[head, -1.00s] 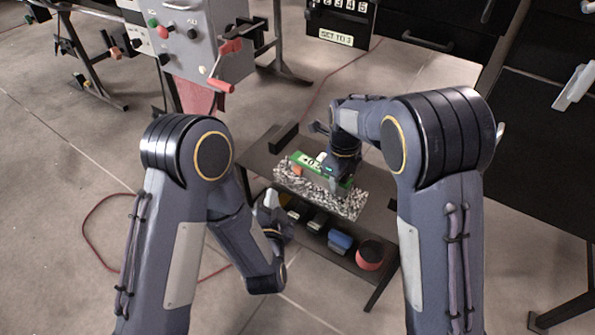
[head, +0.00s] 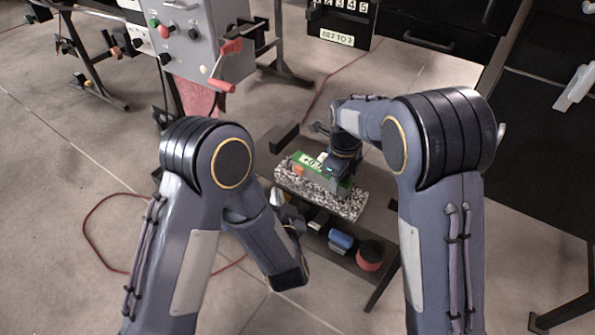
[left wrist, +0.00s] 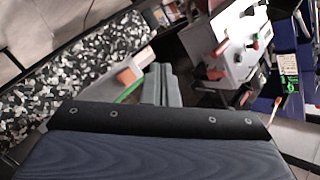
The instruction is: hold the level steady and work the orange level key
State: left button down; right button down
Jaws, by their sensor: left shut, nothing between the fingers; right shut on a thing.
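The green level (head: 306,160) lies on a black-and-white speckled slab (head: 345,207), with its orange key (head: 298,170) near its left end. My right gripper (head: 336,174) is shut on the level from above, toward its right end. Most of the level is hidden there.
The slab rests on a dark table (head: 262,160) with a black block (head: 283,136) at the back. Along the front are a blue item (head: 341,240) and a red round item (head: 370,254). A grey control box (head: 205,40) with a red crank stands behind on the left.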

aim_at(294, 170)
pick_arm(q)
jog(key=shift+w+d, duration=0.9)
jog(key=shift+w, duration=0.25)
jog(key=shift+w+d, duration=0.9)
jog(key=shift+w, duration=0.2)
pick_arm(e)
jog(key=shift+s+f, duration=0.1)
pick_arm(q)
jog(key=shift+w+d, duration=0.1)
jog(key=shift+w+d, duration=0.2)
jog(key=shift+w+d, duration=0.3)
jog(key=shift+w, duration=0.1)
dwell(1.0)
jog(key=shift+s+a, duration=0.55)
jog(key=shift+s, duration=0.15)
jog(key=shift+s+a, duration=0.8)
jog(key=shift+s, duration=0.2)
jog(key=shift+s+a, duration=0.8)
jog(key=shift+s, duration=0.15)
